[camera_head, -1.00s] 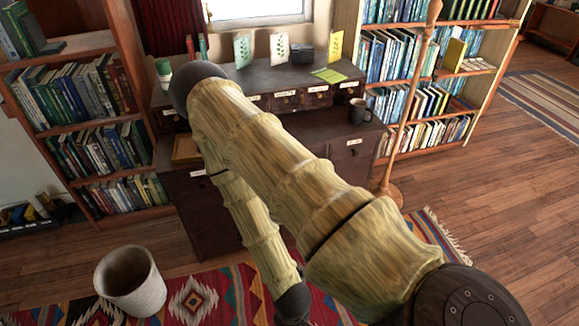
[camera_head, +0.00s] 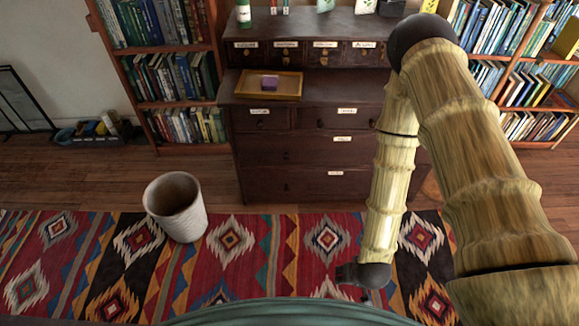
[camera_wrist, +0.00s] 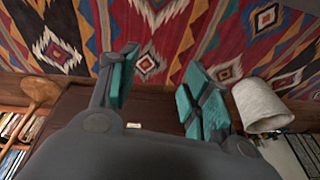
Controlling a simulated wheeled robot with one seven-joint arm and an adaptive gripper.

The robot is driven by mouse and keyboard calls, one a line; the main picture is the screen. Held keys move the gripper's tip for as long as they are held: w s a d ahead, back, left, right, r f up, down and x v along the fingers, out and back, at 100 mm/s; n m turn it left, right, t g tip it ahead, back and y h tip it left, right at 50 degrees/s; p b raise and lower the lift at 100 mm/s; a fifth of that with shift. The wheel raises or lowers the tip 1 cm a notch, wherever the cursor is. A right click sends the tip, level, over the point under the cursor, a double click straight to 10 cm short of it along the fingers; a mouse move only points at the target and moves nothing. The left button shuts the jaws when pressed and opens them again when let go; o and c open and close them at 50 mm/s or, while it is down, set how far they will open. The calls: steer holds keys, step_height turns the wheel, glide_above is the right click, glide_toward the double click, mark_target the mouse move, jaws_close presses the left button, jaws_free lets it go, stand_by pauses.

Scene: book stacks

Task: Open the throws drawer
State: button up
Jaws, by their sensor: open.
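The dark wooden dresser (camera_head: 285,157) stands ahead in the head view, with its labelled drawers all appearing shut. It has a row of small top drawers, two half-width drawers and two wide ones, the middle wide drawer (camera_head: 300,151) and the bottom wide drawer (camera_head: 290,185). The label words are too small to read, so I cannot tell which is the throws drawer. My gripper (camera_wrist: 158,85) is open and empty in the wrist view, its teal fingers spread above the rug. The dresser (camera_wrist: 72,108) shows behind it there. My arm hides the dresser's right part in the head view.
A pale wastebasket (camera_head: 178,208) stands on the patterned rug (camera_head: 265,245) left of the dresser front. A wooden tray (camera_head: 268,85) with a purple item lies on the dresser. Bookcases (camera_head: 172,75) flank it. The rug before the dresser is otherwise clear.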

steer(key=w+a+f+m+t+b, duration=0.1)
steer(key=w+a+f+t+b, duration=0.15)
steer(key=w+f+b, duration=0.35)
steer(key=w+a+f+m+t+b, duration=0.1)
steer(key=w+a+f+b, duration=0.15)
steer(key=w, duration=0.55)
steer(key=m+t+b, duration=0.7)
steer(key=t+b, duration=0.4)
steer(key=b, duration=1.8)
glide_toward(287, 159)
steer(key=shift+h, duration=0.3)
steer(key=w+b, duration=0.1)
steer(key=w, duration=0.2)
steer(key=w+b, duration=0.2)
steer(key=w, duration=0.1)
steer(key=w+b, duration=0.1)
steer(key=w, duration=0.2)
steer(key=shift+w+a+f, duration=0.2)
steer(key=shift+w+f, duration=0.05)
steer(key=shift+f, duration=0.05)
steer(key=shift+w+r+b, duration=0.15)
steer(key=shift+w+b, duration=0.3)
steer(key=shift+w, duration=0.3)
steer(key=shift+s, duration=0.1)
jaws_close()
